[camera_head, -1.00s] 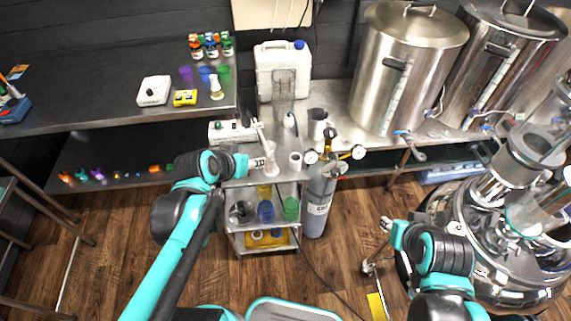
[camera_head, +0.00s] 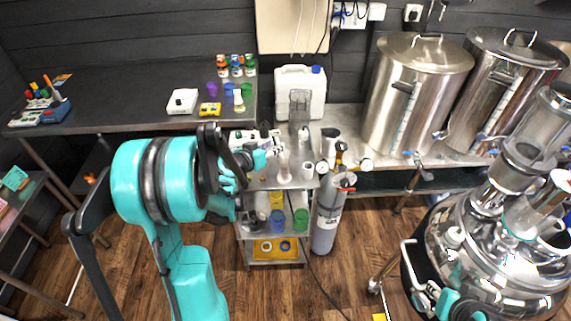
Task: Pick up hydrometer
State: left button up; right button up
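A pale, slender glass piece (camera_head: 284,166), which may be the hydrometer or its holder, stands on the top of the small steel cart. It is too small to make out clearly. My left gripper (camera_head: 272,149) is at the cart top, just left of and above this piece. Its fingers are small and partly merge with pale things behind, so I cannot tell whether they touch anything. My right gripper (camera_head: 424,294) is low on the right, in front of the shiny round vessel, away from the cart; its finger opening is unclear.
The cart (camera_head: 258,240) carries blue and green cups below. A grey gas cylinder (camera_head: 326,222) with gauges stands right of it. A white jerrycan (camera_head: 313,84) and steel pots (camera_head: 405,110) are behind. A dark bench (camera_head: 130,90) lies left, the shiny vessel (camera_head: 480,255) right.

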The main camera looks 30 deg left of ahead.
aim_at(278, 143)
pick_arm(q)
jog(key=b+x, duration=0.1)
jog(key=x, duration=0.3)
jog(key=shift+w+f, duration=0.2)
jog(key=shift+s+r, duration=0.1)
grip_shut()
notch_tip(278, 143, up, 9)
jog(key=p, duration=0.3)
jog(key=shift+d, duration=0.1)
jog(key=shift+r, duration=0.5)
jog(key=shift+p, duration=0.3)
